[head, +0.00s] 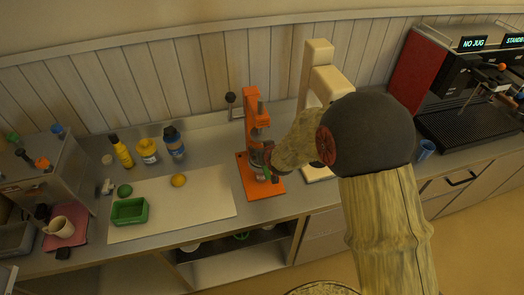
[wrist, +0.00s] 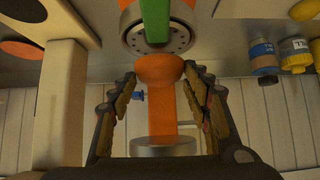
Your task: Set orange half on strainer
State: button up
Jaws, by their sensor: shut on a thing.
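The orange juice press (head: 248,132) stands on the counter, with my gripper (head: 268,158) beside its column. In the wrist view my gripper (wrist: 160,75) has its fingers on both sides of the orange half (wrist: 160,69) and is shut on it. The strainer (wrist: 158,38), a round metal disc with holes, lies just beyond the orange half, with a green piece (wrist: 154,18) across it. I cannot tell whether the orange half touches the strainer. A round metal part (wrist: 165,148) of the press shows nearer the camera. In the head view my gripper hides the orange half.
A cream machine (head: 318,75) stands close right of the press. A coffee machine is farther right.

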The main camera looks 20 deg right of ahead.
jog(key=shift+f+b, duration=0.95)
jog(key=shift+f, duration=0.05)
dwell(0.9)
jog(key=o, duration=1)
jog(key=shift+s, duration=0.15)
jog(key=shift+s+r+p, duration=0.15)
jog(key=shift+s+r, duration=0.2)
jog(key=shift+s, duration=1.15)
jog(key=shift+s+r+p, duration=0.1)
jog(key=shift+s+r, duration=0.2)
jog(key=shift+s, duration=1.2)
jog(key=shift+s+r+p, duration=0.15)
jog(key=shift+s+r, duration=0.2)
jog(key=shift+s, duration=1.15)
jog(key=shift+s+r, duration=0.1)
jog(key=v, duration=1.1)
jog(key=shift+s+r, duration=0.2)
jog(key=shift+s, duration=0.15)
